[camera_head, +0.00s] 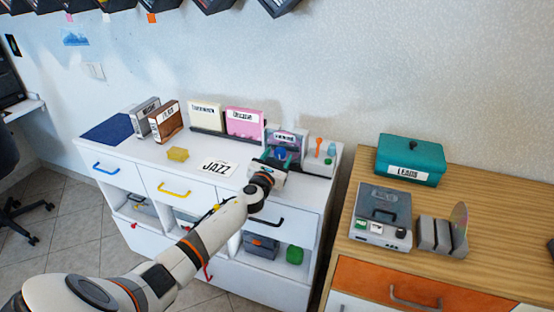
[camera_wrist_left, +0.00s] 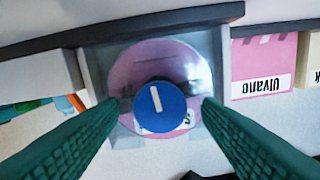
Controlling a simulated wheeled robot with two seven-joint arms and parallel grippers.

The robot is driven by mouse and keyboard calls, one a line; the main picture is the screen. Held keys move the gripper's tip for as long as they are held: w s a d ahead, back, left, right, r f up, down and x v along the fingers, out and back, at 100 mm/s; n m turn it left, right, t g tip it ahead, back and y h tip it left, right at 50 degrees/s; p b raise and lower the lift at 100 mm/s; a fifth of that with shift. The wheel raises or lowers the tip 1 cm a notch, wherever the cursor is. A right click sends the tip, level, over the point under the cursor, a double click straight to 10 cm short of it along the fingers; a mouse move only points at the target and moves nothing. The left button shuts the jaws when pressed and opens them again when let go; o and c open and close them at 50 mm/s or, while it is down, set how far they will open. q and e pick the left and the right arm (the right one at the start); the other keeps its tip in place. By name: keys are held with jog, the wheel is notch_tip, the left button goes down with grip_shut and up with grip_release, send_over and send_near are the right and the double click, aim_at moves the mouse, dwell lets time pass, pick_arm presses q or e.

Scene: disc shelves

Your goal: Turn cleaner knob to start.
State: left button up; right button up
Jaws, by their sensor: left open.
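The cleaner knob (camera_wrist_left: 158,108) is a round blue knob with a pale pointer line, in the left wrist view. It sits in front of a pinkish disc (camera_wrist_left: 180,62) in the grey, clear-fronted cleaner (camera_wrist_left: 95,72). In the head view the cleaner (camera_head: 287,138) stands on the white cabinet, partly hidden by my gripper. My left gripper (camera_wrist_left: 160,105) is open, its two green fingers on either side of the knob. Gaps seem to show beside the knob; contact cannot be told. My right gripper is not in view.
A pink case (camera_head: 243,121) stands left of the cleaner. A small rack with an orange-topped tool (camera_head: 319,146) stands right of it. A wooden cabinet (camera_head: 345,218) stands at right.

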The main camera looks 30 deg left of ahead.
pick_arm(q)
jog(key=shift+c, duration=0.6)
jog(key=c, duration=0.9)
